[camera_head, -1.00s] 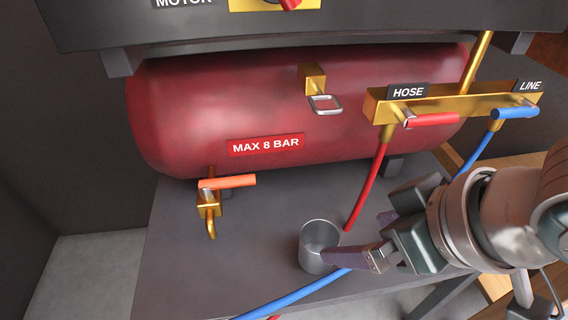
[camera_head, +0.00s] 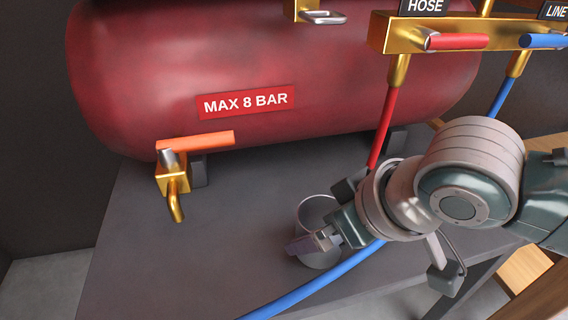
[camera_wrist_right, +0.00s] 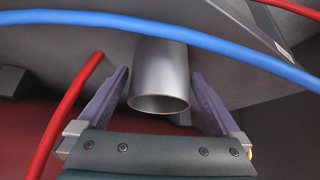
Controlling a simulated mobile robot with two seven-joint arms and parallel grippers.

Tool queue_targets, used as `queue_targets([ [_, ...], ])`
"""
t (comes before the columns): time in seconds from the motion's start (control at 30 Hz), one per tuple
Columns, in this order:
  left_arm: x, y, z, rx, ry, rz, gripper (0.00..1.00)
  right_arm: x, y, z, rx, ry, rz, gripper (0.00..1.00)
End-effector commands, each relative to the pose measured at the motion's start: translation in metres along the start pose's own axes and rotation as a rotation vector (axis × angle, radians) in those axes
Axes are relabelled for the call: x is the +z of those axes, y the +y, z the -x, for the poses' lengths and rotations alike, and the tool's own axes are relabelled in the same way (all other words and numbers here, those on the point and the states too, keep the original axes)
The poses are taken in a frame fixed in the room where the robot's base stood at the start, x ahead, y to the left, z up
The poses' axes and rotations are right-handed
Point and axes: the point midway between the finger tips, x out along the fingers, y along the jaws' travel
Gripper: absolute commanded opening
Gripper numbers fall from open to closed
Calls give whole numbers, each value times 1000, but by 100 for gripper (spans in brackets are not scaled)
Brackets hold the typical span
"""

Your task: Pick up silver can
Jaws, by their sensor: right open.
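The silver can (camera_head: 322,258) is an open-topped grey cylinder. It stands upright on the dark shelf under the red tank, partly hidden by my right gripper in the head view. My right gripper (camera_wrist_right: 160,76) is open, with its two purple fingers on either side of the can (camera_wrist_right: 160,80) in the right wrist view. The left-hand finger there is close to the can's wall; I cannot tell whether it touches. In the head view my right gripper (camera_head: 320,222) is at the can, with one finger in front of it. My left gripper is not in view.
A blue hose (camera_head: 310,288) runs across the shelf (camera_head: 230,230) close to the can. A red hose (camera_head: 384,125) comes down behind it. The red tank (camera_head: 250,60) and a brass drain valve with an orange handle (camera_head: 195,141) are behind and left. The shelf's left part is clear.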

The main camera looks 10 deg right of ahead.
Motion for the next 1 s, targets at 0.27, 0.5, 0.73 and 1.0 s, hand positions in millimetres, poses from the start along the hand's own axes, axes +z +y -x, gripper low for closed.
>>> queue_targets([
  [0.27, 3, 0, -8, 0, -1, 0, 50, 0, 0, -11, 0, 0, 0, 100],
  [0.5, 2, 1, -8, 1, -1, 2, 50, 0, 0, -11, 0, 0, 0, 81],
  [0.73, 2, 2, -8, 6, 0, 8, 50, 0, 0, -11, 0, 0, 0, 55],
  [1.0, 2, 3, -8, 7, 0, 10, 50, 0, 0, -11, 0, 0, 0, 25],
])
